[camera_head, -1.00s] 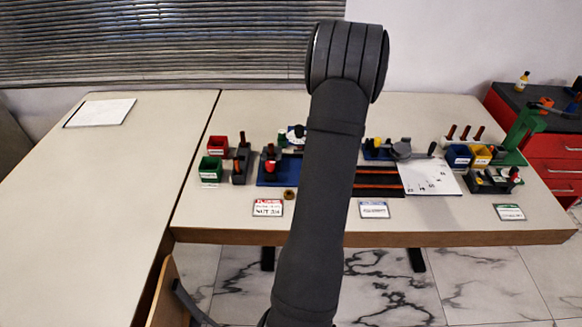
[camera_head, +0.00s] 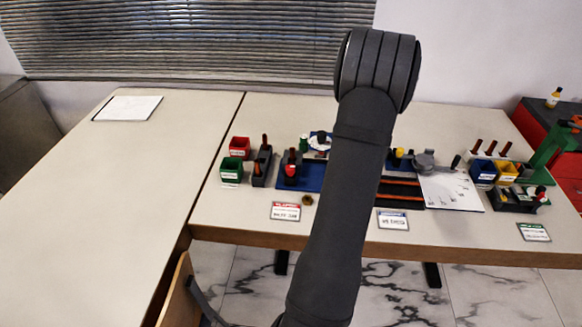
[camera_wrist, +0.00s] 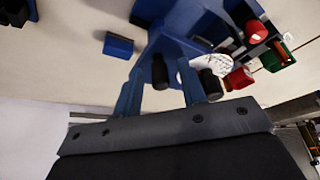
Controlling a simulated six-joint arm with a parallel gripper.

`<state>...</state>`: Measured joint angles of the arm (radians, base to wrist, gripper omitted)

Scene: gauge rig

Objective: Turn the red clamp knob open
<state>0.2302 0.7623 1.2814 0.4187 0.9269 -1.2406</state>
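The red clamp knob (camera_head: 291,170) shows in the head view on a dark grey clamp block on the blue plate (camera_head: 314,177), left of my arm. In the wrist view, a red rounded end (camera_wrist: 255,31) on a dark block, beside the blue fixture (camera_wrist: 182,22), may be this knob; I cannot be sure. My gripper (camera_wrist: 162,75) shows in the wrist view with its two fingers apart and nothing visibly held. A blue post with a dark end stands behind the gap. In the head view my arm hides the gripper and part of the bench.
A green bin (camera_head: 231,170), a red bin (camera_head: 239,146) and a tool rack (camera_head: 262,168) stand left of the blue plate. A grey round part (camera_head: 424,161) and a white sheet (camera_head: 452,191) lie to the right. The left table is mostly clear.

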